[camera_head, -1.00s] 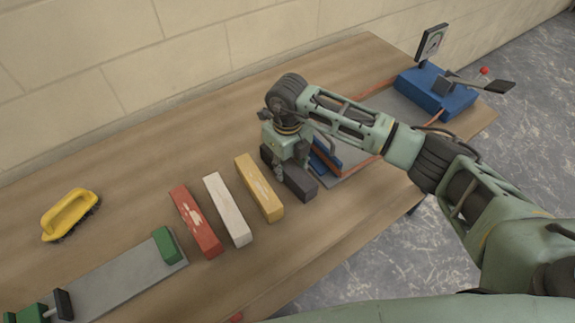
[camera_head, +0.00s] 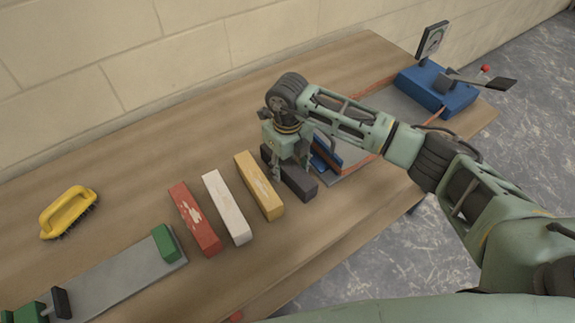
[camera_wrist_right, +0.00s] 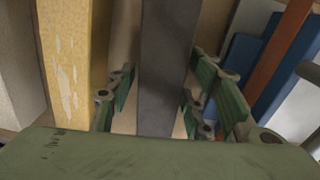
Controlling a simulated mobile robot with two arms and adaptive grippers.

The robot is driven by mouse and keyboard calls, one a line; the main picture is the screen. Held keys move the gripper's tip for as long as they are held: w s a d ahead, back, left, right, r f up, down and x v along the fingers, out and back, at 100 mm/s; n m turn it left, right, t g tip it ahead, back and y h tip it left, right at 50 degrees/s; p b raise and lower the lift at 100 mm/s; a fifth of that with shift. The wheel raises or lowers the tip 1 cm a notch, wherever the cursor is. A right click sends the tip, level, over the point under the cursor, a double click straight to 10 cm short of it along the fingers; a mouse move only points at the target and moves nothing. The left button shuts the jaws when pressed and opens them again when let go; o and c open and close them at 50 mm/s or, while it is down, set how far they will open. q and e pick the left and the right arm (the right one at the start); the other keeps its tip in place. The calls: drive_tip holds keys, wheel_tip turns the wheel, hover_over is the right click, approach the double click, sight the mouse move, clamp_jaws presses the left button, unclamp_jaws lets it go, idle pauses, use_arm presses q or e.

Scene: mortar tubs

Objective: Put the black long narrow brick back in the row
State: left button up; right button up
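The black long narrow brick (camera_head: 301,186) lies flat on the table at the right end of the row, beside the yellow brick (camera_head: 258,185) and roughly parallel to it. My right gripper (camera_head: 292,169) is above it, pointing down, with its fingers spread on either side. In the right wrist view the black brick (camera_wrist_right: 166,70) runs between the open green fingers (camera_wrist_right: 160,103), with a gap showing at the left finger. The white brick (camera_head: 227,208) and the red brick (camera_head: 195,220) continue the row leftward. My left gripper is not in view.
A blue brick (camera_head: 325,154) stands close right of the black one, by a grey board with orange edging. A blue scale (camera_head: 436,91) stands at the far right. A yellow brush (camera_head: 68,211) and a grey plate (camera_head: 115,278) with green blocks lie left.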

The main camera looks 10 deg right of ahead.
drive_tip(key=shift+o, duration=0.7)
drive_tip(key=shift+s+f, duration=0.1)
drive_tip(key=shift+f, duration=0.05)
wheel_tip(320, 180, up, 12)
